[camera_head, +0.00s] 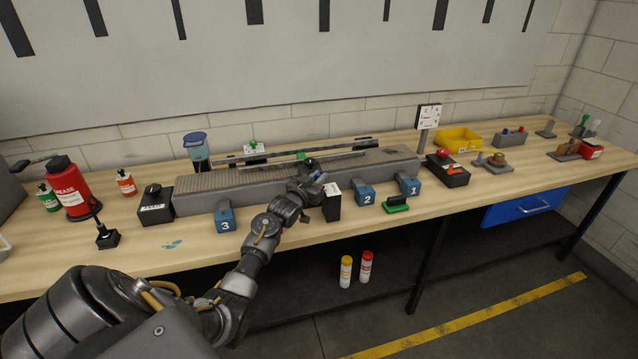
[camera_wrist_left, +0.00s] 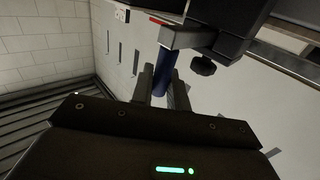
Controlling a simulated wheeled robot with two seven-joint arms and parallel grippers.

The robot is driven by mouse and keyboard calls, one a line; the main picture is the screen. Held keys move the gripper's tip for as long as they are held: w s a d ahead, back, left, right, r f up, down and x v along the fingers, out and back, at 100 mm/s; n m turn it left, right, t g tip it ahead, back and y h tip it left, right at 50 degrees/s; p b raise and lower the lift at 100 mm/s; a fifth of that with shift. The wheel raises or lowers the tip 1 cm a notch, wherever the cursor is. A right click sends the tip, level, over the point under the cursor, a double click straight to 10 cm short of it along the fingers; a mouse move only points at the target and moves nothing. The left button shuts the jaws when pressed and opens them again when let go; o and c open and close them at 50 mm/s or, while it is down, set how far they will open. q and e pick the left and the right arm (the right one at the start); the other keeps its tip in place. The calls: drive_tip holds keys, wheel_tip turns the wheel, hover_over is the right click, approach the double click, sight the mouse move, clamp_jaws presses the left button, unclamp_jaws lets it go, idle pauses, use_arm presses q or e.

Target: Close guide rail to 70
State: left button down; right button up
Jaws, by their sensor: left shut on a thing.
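My left arm reaches over the front of the grey conveyor (camera_head: 245,194). Its gripper (camera_head: 313,184) is at the conveyor's front edge, just below the guide rails (camera_head: 290,160). In the left wrist view the gripper (camera_wrist_left: 161,92) is shut on a blue cylindrical handle (camera_wrist_left: 163,70), which stands between its fingers. In the head view the gripper mostly covers the handle. Any scale reading is too small to tell. My right gripper is in neither view.
Blue numbered blocks stand along the conveyor front: 3 (camera_head: 225,219), 2 (camera_head: 365,196) and 1 (camera_head: 408,188). A black box (camera_head: 331,205) is right beside my gripper. Bench space at front left is fairly clear.

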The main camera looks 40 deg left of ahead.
use_arm(q)
drive_tip(key=shift+w+a, duration=0.2)
drive_tip(key=shift+a, duration=0.15)
drive_tip(key=c, duration=1.4)
unclamp_jaws()
drive_tip(key=shift+c, duration=0.2)
drive_tip(key=s+d+b, duration=0.2)
drive_tip(key=s, duration=0.8)
drive_tip(key=shift+s, duration=0.35)
